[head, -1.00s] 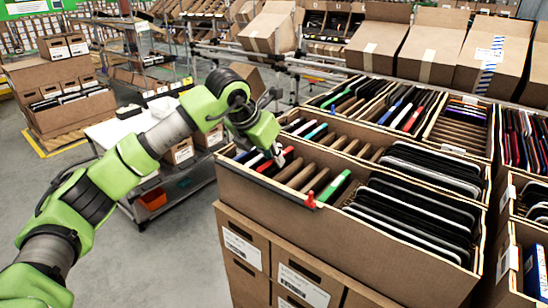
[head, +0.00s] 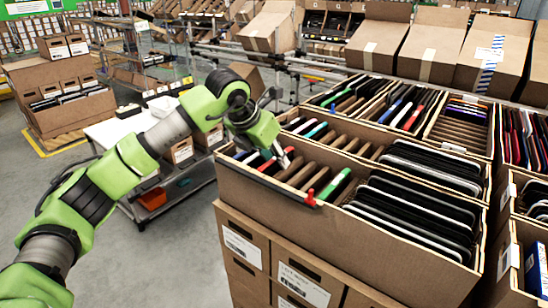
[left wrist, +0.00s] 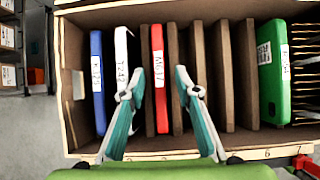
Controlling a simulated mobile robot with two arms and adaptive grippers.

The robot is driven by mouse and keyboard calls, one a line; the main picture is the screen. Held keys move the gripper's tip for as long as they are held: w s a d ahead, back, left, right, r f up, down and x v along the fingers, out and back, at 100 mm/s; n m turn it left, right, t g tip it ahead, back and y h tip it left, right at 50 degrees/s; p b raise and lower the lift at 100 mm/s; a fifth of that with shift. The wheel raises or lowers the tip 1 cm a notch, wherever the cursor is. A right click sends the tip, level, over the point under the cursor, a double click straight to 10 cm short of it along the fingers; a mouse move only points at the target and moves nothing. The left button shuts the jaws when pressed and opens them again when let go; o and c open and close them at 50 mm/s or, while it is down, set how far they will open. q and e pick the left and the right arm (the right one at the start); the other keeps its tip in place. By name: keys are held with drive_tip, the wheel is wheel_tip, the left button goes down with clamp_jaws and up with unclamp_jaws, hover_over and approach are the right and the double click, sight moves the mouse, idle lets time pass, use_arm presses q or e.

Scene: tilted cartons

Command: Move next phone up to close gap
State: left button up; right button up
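The near carton (head: 330,228) holds phones standing on edge between brown dividers. In the left wrist view, a blue phone (left wrist: 97,85), a white phone (left wrist: 121,62) and a red phone (left wrist: 159,80) stand at the left end. A green phone (left wrist: 272,75) stands further right, past several dividers with no phone between them; it also shows in the head view (head: 335,185). My left gripper (left wrist: 157,88) is open, its fingers pointing down at the carton on either side of the red phone. I cannot tell whether they touch it. My right gripper is out of view.
A red clip (head: 310,197) sits on the carton's near rim by the green phone. Black tablets (head: 415,215) fill its right part. Other filled cartons (head: 400,105) stand behind and to the right. A grey cart (head: 165,190) and open floor lie left.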

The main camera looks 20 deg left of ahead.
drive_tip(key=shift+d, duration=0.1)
use_arm(q)
drive_tip(key=v, duration=1.2)
drive_tip(key=shift+r, duration=0.1)
wheel_tip(320, 180, up, 7)
drive_tip(key=p, duration=0.5)
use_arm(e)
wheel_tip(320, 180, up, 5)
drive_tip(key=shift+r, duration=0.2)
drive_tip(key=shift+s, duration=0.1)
